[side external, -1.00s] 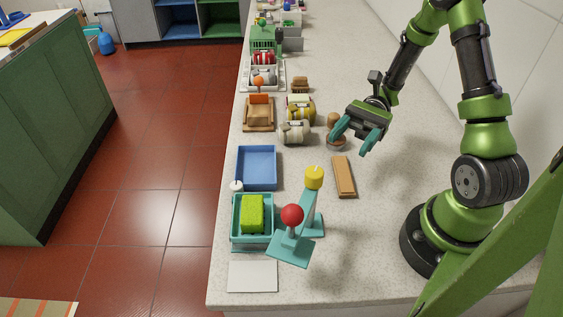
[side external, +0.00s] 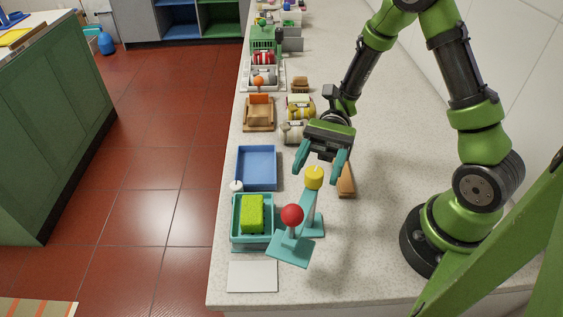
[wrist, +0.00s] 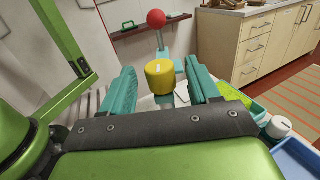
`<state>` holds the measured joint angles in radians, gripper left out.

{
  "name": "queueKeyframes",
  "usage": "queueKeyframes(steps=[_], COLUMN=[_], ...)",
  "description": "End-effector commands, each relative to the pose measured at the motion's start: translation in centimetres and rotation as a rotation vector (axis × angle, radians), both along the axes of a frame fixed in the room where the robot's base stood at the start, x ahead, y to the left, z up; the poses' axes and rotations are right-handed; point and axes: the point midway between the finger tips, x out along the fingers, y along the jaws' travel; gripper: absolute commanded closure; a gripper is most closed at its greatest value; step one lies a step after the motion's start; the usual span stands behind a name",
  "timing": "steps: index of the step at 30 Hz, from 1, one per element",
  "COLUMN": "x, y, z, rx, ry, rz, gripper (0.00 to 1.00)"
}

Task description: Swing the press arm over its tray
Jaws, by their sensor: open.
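The press arm is a pale bar (side external: 308,205) with a yellow cap (side external: 314,177) on its pivot post and a teal plate (side external: 289,249) with a red ball knob (side external: 292,214) at its free end. The plate lies to the right of the tray, not over it. The teal tray (side external: 238,238) holds a green sponge-like block (side external: 252,213). My gripper (side external: 319,171) is open and empty, just above and behind the yellow cap. In the wrist view the yellow cap (wrist: 160,77) shows between my teal fingers (wrist: 162,88), with the red knob (wrist: 157,19) beyond.
A blue tray (side external: 257,188) and a small white knob (side external: 236,186) stand behind the teal tray. A brown wooden block (side external: 347,181) lies right of my gripper. A white pad (side external: 252,276) lies in front. The counter to the right is clear.

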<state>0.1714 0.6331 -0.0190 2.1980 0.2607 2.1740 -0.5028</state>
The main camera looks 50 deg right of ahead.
Motion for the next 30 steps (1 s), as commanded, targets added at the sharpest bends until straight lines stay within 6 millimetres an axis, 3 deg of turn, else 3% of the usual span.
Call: queueKeyframes(steps=[3, 9, 19, 30], x=[-0.9, -1.5, -1.6, -1.6], y=[2.0, 3.7, 3.9, 3.9], z=[0.0, 0.0, 0.0, 0.0], rx=[-0.001, -0.001, -0.001, -0.001], ry=[0.001, 0.000, -0.001, -0.001], rz=[0.004, 0.001, -0.001, -0.001], gripper=[0.39, 0.39, 0.39, 0.94])
